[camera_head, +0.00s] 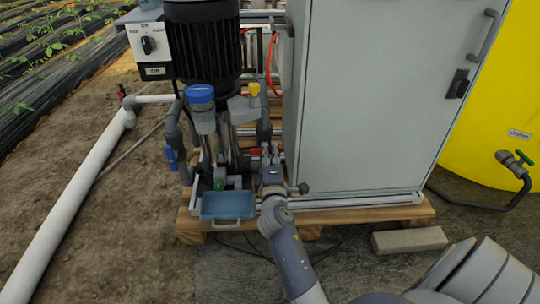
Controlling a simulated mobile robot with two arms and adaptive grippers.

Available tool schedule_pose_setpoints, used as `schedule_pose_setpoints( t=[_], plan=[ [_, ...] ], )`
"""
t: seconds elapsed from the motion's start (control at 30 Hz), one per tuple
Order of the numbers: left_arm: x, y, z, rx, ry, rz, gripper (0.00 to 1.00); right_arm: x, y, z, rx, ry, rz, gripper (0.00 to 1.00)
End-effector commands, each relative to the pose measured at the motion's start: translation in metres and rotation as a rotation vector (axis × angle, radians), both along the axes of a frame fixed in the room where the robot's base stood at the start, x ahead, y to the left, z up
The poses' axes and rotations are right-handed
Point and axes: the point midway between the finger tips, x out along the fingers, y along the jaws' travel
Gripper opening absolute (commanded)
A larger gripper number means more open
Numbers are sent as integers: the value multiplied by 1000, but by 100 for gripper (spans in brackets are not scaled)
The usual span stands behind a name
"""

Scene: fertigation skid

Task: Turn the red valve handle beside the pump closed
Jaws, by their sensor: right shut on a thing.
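The pump (205,45) has a black finned motor and stands on the skid, left of the grey cabinet. The red valve handle (256,152) is low beside the pump, and only a small red part of it shows past my fingers. My right gripper (270,153) reaches in from below and is shut on the handle. The gripper covers most of the handle and the valve, so the handle's exact angle is hard to tell. My left gripper is not in view.
The grey cabinet (375,95) stands close to the right of my gripper. A blue-grey tray (228,206) lies to its left at the front edge of the wooden pallet (420,213). A block (409,240) lies on the ground.

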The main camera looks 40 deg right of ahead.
Motion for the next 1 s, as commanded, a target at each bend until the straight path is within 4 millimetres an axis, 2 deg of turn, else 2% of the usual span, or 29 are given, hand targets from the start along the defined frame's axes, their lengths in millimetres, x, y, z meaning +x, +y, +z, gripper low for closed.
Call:
schedule_pose_setpoints(
  t=[0.5,0.53,0.6,1.0],
  plan=[
    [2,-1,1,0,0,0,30,0,0,-2,21,-8,0,0],
    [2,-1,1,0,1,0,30,0,0,-2,21,-8,0,20],
    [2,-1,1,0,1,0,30,0,0,-2,20,-8,0,35],
    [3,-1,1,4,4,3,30,0,0,1,-7,6,0,35]
  ],
)
